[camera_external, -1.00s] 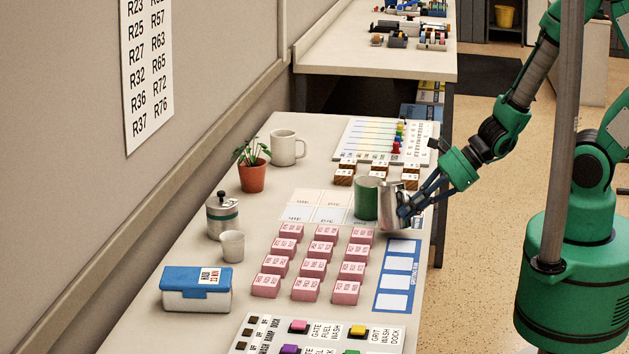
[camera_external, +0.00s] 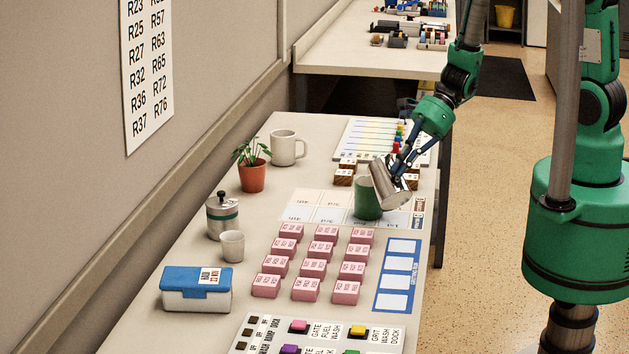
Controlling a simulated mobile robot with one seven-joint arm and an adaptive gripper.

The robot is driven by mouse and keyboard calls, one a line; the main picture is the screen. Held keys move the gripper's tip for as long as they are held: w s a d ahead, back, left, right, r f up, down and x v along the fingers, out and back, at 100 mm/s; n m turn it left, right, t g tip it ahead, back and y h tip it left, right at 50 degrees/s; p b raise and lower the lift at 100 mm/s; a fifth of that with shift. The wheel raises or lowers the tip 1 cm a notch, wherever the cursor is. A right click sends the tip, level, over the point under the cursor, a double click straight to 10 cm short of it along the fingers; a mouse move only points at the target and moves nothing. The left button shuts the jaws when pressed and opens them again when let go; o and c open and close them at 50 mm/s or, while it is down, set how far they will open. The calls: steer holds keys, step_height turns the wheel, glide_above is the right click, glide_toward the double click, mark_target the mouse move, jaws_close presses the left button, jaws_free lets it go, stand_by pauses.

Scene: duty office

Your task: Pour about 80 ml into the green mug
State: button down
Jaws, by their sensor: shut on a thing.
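The green mug (camera_external: 366,205) stands upright on the pale printed mat at the right side of the table. My gripper (camera_external: 398,172) is shut on a metal cup (camera_external: 386,187), a silvery cylinder. The cup is tilted and held at the mug's upper right, overlapping the mug's rim in this view. I cannot tell whether the two touch. No stream of liquid is visible, and the inside of both vessels is hidden.
Pink blocks (camera_external: 312,268) stand in rows in front of the mug. Wooden blocks (camera_external: 344,176) and a chart board (camera_external: 366,138) are behind it. A white mug (camera_external: 284,148), potted plant (camera_external: 252,176), grey canister (camera_external: 222,216) and small cup (camera_external: 232,246) stand left.

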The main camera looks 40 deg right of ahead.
mark_target(395, 154)
steer(key=shift+w+d+r+g+p, duration=0.1)
steer(key=shift+w+r+g+p, duration=0.5)
steer(key=shift+p, duration=0.5)
steer(key=shift+s+r+m+p, duration=0.1)
steer(key=shift+r+m+p, duration=0.2)
steer(key=shift+p, duration=0.1)
steer(key=shift+w+d+r+m+g+y+p, duration=0.1)
steer(key=shift+w+r+m+g+y+p, duration=0.25)
steer(key=shift+p, duration=0.4)
steer(key=shift+w+r+g+p, duration=0.3)
steer(key=shift+w+g+p, duration=0.05)
steer(key=shift+p, duration=0.15)
steer(key=shift+w+d+r+m+g+y+p, duration=0.25)
steer(key=shift+w+p, duration=0.35)
steer(key=shift+p, duration=0.3)
steer(key=shift+w+d+r+m+g+y+p, duration=0.1)
steer(key=shift+w+r+m+g+p, duration=0.25)
steer(key=shift+w+p, duration=0.4)
stand_by(0.3)
steer(key=shift+s+a, duration=0.1)
steer(key=shift+s, duration=0.05)
